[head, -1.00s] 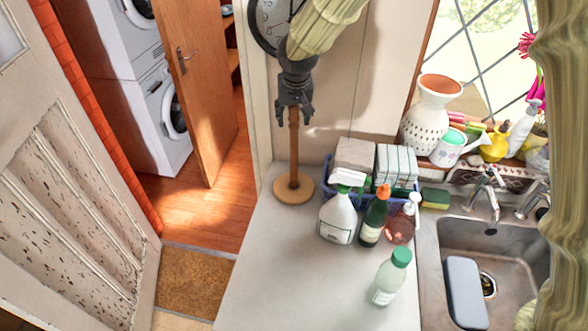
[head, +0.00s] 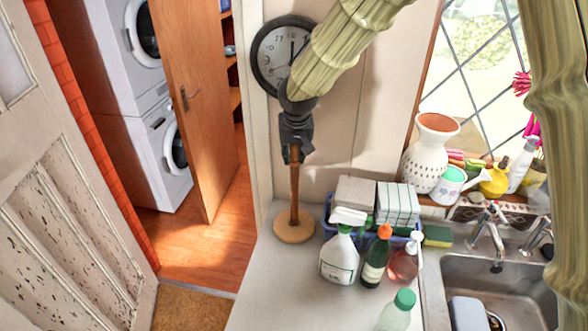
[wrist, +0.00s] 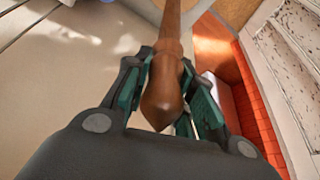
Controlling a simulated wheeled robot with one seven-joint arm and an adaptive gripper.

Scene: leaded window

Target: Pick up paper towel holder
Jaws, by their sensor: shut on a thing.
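The paper towel holder is a brown wooden post (head: 294,190) on a round, lighter wooden base (head: 294,229). It stands upright at the left back of the counter, with no paper roll on it. My gripper (head: 295,157) is above the base, shut on the upper part of the post. In the wrist view the post's rounded tip (wrist: 162,98) sits between the gripper's two green-padded fingers (wrist: 166,92). The base appears to rest on the counter; I cannot tell whether there is a small gap under it.
A blue basket (head: 328,215) with boxes stands right of the holder. A white spray bottle (head: 339,262) and other bottles stand in front of it. The sink (head: 520,285) is at the right, the wall clock (head: 270,55) behind my arm. The counter's left edge is close to the base.

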